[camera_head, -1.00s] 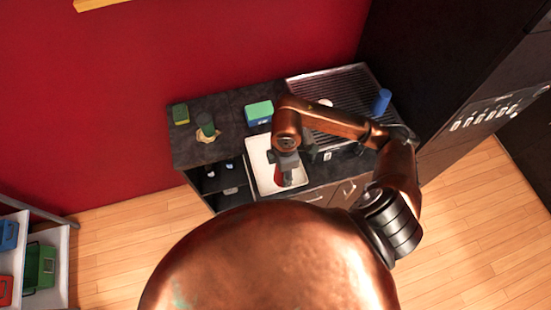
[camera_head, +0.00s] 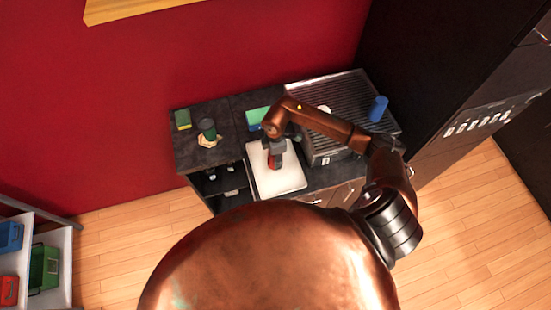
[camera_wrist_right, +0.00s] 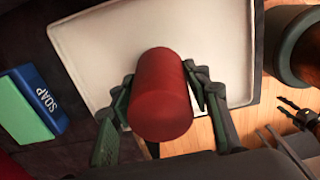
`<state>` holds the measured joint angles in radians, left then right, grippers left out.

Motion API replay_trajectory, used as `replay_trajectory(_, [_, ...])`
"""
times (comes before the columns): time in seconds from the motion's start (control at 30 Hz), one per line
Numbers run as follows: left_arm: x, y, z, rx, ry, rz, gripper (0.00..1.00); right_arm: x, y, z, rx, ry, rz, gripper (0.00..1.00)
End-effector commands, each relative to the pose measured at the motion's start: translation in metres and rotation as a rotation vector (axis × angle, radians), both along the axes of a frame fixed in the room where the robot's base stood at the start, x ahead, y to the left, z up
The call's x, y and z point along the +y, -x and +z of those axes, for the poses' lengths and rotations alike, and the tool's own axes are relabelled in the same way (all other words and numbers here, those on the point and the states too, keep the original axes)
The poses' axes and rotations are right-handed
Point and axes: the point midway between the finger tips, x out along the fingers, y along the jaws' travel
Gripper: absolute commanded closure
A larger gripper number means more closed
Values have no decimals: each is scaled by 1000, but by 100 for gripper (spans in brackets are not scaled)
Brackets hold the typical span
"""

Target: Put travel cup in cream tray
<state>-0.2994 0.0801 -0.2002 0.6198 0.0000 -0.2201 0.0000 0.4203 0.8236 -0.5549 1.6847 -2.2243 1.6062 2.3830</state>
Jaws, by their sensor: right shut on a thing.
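The travel cup (camera_wrist_right: 160,95) is a red cylinder between the two fingers of my right gripper (camera_wrist_right: 160,98) in the right wrist view. The fingers are shut on its sides. The cream tray (camera_head: 290,180) lies on the dark counter in the head view. It also fills the upper middle of the right wrist view (camera_wrist_right: 95,45). I cannot tell whether the cup touches the tray floor.
A green and blue soap box (camera_head: 257,116) stands just behind the tray; it shows at the left in the right wrist view (camera_wrist_right: 32,105).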

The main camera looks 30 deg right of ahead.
Motion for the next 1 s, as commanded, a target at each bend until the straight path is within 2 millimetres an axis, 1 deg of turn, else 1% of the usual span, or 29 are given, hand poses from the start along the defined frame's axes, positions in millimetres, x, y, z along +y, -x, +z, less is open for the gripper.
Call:
replay_trajectory(0.03, [0, 0, 7, 0, 0, 0, 60, 0, 0, -4, 1, 0, -1, 84])
replay_trajectory(0.1, [0, 0, 9, 0, 0, 0, 60, 1, 0, -11, 1, -1, -1, 84])
replay_trajectory(0.2, [0, 0, 9, 0, 0, 0, 60, 0, 0, -16, -2, -1, -1, 84])
replay_trajectory(0.5, [0, 0, 6, 0, 0, 0, 60, 0, 0, -19, -1, 0, 0, 84])
replay_trajectory(0.53, [0, 0, 6, 0, 0, 0, 60, 0, 0, -20, -1, 0, -1, 55])
replay_trajectory(0.77, [0, 0, 7, 0, 0, 0, 60, 0, 0, -19, -1, 0, 0, 40])
replay_trajectory(1.0, [0, 0, 7, 0, 0, 0, 60, 0, 0, -18, -1, 0, 0, 39])
